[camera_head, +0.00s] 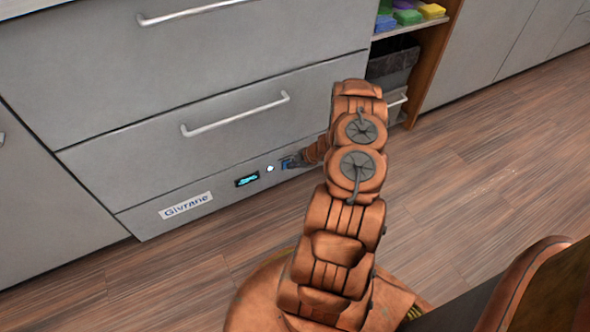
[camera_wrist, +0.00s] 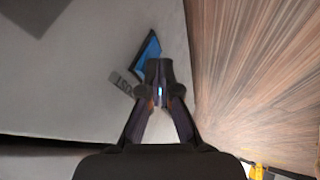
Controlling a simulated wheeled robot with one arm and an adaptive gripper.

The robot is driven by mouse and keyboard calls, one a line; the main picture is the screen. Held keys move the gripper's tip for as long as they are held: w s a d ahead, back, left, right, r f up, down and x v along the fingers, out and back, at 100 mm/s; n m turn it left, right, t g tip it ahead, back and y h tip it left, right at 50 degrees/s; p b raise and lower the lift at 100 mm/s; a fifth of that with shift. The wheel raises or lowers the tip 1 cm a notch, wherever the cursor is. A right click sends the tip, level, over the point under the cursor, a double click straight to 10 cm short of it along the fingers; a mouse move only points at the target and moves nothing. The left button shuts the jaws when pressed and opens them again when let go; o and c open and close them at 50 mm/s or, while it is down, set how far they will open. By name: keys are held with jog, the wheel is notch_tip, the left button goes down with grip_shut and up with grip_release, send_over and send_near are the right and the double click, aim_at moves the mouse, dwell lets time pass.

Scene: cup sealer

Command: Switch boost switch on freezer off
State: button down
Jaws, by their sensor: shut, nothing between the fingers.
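The freezer (camera_head: 130,213) is a grey drawer front low in the cabinet, with a "Givrane" label, a small lit display (camera_head: 247,180) and a white round knob or button (camera_head: 270,168) on its bottom strip.
Two drawers with bar handles (camera_head: 235,113) are above the strip. An open wooden shelf (camera_head: 437,50) with coloured boxes (camera_head: 408,17) and a dark bin (camera_head: 393,62) stands to the right. The wooden floor (camera_head: 470,190) in front is clear.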

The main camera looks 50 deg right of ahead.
dwell(0.3)
jog(key=shift+w+r, duration=0.1)
jog(key=shift+w, duration=0.25)
jog(key=shift+d+r, duration=0.1)
jog(key=shift+r, duration=0.05)
jog(key=shift+r+p, duration=0.4)
jog(key=shift+r, duration=0.25)
